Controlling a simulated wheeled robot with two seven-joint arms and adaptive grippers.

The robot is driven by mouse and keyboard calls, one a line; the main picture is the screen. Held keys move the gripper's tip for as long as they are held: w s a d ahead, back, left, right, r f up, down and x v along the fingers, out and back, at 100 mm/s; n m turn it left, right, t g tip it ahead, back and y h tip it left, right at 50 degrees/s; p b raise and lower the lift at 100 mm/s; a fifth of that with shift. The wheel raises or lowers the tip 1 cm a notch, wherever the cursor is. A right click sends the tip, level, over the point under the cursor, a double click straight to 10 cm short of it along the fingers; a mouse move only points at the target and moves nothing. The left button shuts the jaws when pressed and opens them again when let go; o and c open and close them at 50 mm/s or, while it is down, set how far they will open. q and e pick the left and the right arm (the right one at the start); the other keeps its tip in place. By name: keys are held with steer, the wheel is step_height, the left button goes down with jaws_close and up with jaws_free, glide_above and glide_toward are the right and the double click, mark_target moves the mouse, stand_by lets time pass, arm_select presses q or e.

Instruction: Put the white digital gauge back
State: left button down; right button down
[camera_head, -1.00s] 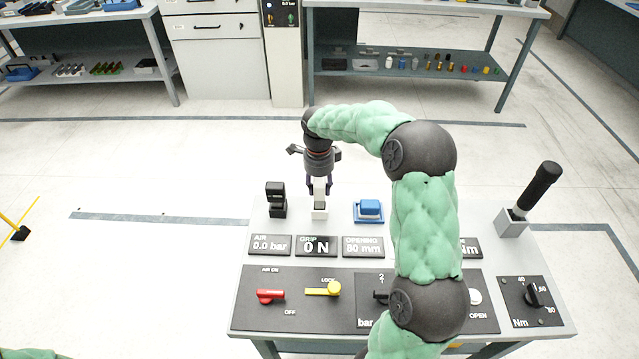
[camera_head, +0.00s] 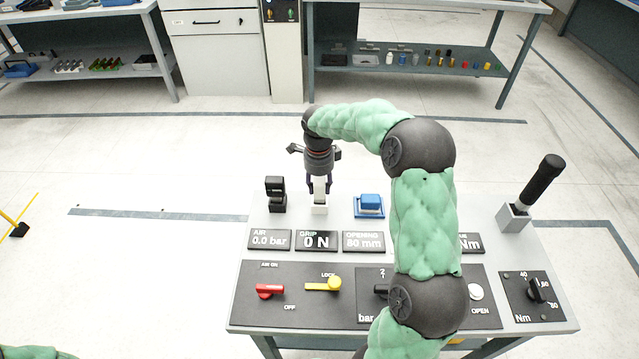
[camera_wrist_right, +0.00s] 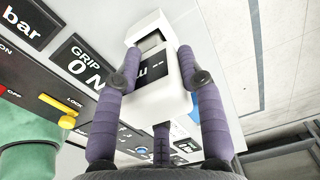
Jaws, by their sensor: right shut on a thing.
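The white digital gauge (camera_head: 320,187) is between the fingers of my right gripper (camera_head: 319,190), over the back of the panel table. In the right wrist view, the two purple-grey fingers of that gripper (camera_wrist_right: 162,77) press on the sides of the gauge (camera_wrist_right: 172,102), whose dark display shows partly between them. A small white stand (camera_head: 319,209) is directly below the gauge; its white top also shows in the right wrist view (camera_wrist_right: 147,24). I cannot tell whether the gauge touches the stand. My left gripper is out of view.
A black gauge on a black stand (camera_head: 276,194) is close on the left. A blue block on a blue base (camera_head: 370,203) is on the right. Display plates and a switch panel (camera_head: 300,315) lie in front. A black-handled lever (camera_head: 535,188) stands far right.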

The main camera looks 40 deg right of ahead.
steer(key=shift+f, duration=0.3)
steer(key=c, duration=0.7)
jaws_free()
